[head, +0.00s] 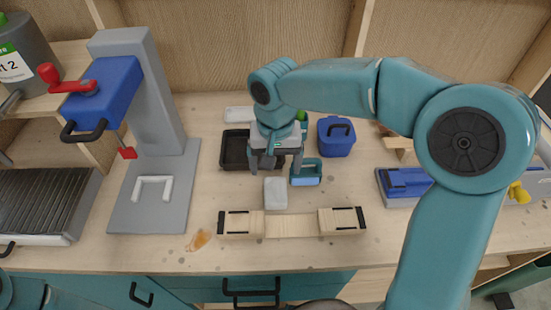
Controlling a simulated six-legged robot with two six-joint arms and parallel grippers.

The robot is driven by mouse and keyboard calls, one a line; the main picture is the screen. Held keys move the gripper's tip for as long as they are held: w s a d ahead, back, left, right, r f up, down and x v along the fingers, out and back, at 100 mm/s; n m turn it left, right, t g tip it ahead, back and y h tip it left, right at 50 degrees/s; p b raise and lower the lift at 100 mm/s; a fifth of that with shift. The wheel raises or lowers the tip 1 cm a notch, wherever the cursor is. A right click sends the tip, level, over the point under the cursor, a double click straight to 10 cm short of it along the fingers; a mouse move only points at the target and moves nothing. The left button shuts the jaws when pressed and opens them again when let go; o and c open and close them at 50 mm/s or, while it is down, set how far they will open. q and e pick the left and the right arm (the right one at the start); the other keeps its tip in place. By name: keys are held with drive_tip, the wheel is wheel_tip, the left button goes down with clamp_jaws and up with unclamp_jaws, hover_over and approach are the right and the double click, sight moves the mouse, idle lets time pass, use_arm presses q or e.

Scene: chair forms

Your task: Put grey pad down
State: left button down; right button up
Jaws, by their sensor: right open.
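A light grey rectangular pad (276,194) lies on the wooden workbench in the middle, just behind a long wooden form (290,224) with black ends. My right gripper (275,170) reaches down from above, just behind the pad's far edge. Its two fingers are spread apart with nothing seen between them. Whether the fingertips touch the bench is hard to tell. My left gripper is out of the picture; only a bit of my left arm shows at the lower left corner.
A blue lidded bin (337,146) stands behind right. A grey press (140,90) with a blue head is at left, a blue vise (405,183) at right. An orange-brown spill (198,240) lies front left.

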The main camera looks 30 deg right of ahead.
sight(275, 190)
drive_tip(key=shift+o, duration=1.3)
drive_tip(key=shift+r, duration=0.45)
drive_tip(key=f+m, duration=0.2)
drive_tip(key=m, duration=0.4)
drive_tip(key=f+m, duration=0.3)
drive_tip(key=m, duration=0.3)
drive_tip(key=f+m, duration=0.3)
drive_tip(key=m, duration=0.3)
drive_tip(key=shift+w+d+b, duration=0.2)
drive_tip(key=shift+w+b, duration=0.1)
drive_tip(key=shift+b, duration=0.05)
wheel_tip(275, 190, down, 5)
drive_tip(key=shift+w+p, duration=0.15)
drive_tip(key=shift+p, duration=0.35)
drive_tip(key=c, duration=0.7)
drive_tip(key=shift+r, duration=0.1)
drive_tip(key=shift+c, duration=0.2)
